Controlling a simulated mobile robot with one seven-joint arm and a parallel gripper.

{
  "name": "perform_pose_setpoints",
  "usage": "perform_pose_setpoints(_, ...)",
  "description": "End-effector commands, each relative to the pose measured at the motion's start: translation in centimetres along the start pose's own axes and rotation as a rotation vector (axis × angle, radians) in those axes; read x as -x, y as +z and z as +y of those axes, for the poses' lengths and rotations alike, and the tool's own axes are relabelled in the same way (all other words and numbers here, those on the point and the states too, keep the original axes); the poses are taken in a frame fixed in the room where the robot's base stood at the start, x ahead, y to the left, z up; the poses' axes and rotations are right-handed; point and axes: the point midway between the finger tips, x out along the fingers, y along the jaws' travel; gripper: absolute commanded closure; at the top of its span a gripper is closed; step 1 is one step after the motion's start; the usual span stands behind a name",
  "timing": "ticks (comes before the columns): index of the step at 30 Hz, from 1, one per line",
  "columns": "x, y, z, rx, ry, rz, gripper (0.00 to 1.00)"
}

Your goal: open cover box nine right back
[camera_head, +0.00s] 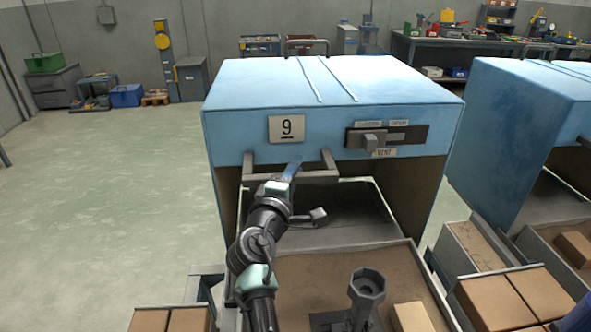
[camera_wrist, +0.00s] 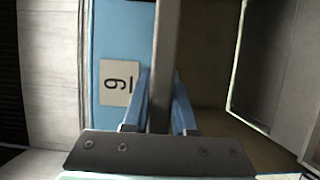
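The blue cover of box nine (camera_head: 330,80) stands in the middle of the head view, with a number 9 plate (camera_head: 286,128) on its front. A grey bar handle (camera_head: 318,176) runs along the front's lower edge. My gripper (camera_head: 292,170) is at the handle's left part. In the wrist view, the blue fingers of my gripper (camera_wrist: 160,100) lie on both sides of the handle bar (camera_wrist: 166,45), close against it. The number plate shows beside them (camera_wrist: 118,83). The fingertips' far contact is partly hidden.
A vent slider (camera_head: 372,140) sits on the cover's front right. Below is a dark opening, then a sandy tray (camera_head: 310,285) with a grey hex-headed post (camera_head: 366,290) and a cardboard box (camera_head: 410,317). Another blue box (camera_head: 520,130) stands to the right. Floor at left is clear.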

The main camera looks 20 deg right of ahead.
Motion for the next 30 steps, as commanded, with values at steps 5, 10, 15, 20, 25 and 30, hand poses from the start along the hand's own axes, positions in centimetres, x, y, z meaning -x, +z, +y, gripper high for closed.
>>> perform_pose_setpoints(5, 0.1, -0.1, -0.1, 0.000, -0.001, 0.001, 0.48)
perform_pose_setpoints(10, 0.0, 0.0, -0.1, 0.000, -0.001, 0.001, 0.45)
perform_pose_setpoints(15, 0.1, 0.0, -0.1, 0.000, -0.001, 0.000, 0.45)
perform_pose_setpoints(20, 1.3, -0.1, -0.1, 0.001, -0.002, 0.001, 0.45)
perform_pose_setpoints(25, 4.1, -0.1, -0.2, 0.001, -0.001, 0.002, 0.45)
perform_pose_setpoints(30, 7.5, -0.1, -0.2, 0.001, -0.002, 0.004, 0.45)
